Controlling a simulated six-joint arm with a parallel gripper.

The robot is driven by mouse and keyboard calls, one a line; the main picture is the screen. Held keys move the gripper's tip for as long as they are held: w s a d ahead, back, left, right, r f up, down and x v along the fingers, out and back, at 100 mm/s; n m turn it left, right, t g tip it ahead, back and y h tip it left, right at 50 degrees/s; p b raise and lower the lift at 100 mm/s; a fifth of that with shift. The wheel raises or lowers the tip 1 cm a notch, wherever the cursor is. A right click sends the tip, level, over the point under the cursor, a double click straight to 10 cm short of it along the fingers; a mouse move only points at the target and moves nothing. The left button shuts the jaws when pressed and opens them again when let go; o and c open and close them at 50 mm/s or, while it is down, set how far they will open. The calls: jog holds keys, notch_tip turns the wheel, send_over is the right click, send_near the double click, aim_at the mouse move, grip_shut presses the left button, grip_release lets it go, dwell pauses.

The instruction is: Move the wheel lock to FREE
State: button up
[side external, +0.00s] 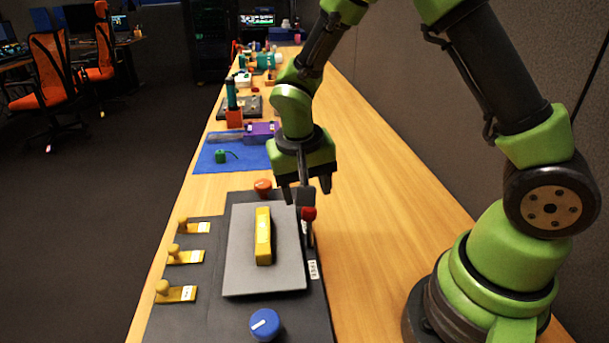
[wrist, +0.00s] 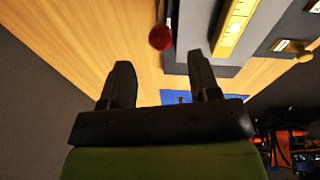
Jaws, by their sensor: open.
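The wheel lock appears to be the lever with a red knob (side external: 309,213) on the right edge of the dark panel (side external: 215,318). A small white label (side external: 313,269), which seems to read FREE, sits at the near end of its slot. The knob is at the far part of the slot, away from that label. My gripper (side external: 306,190) is open and points down, just above and beyond the knob. In the wrist view the red knob (wrist: 160,38) lies ahead of the gap between my open fingers (wrist: 160,78), with nothing between them. The lever's base is partly hidden.
A grey plate (side external: 240,275) with a yellow bar (side external: 263,237) fills the panel's middle. Three yellow toggles (side external: 187,256) line the left, a blue dial (side external: 265,324) is in front, and an orange knob (side external: 263,187) is behind. Bare table (side external: 390,225) lies to the right.

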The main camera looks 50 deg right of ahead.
jog(key=r, duration=0.3)
jog(key=shift+a, duration=0.3)
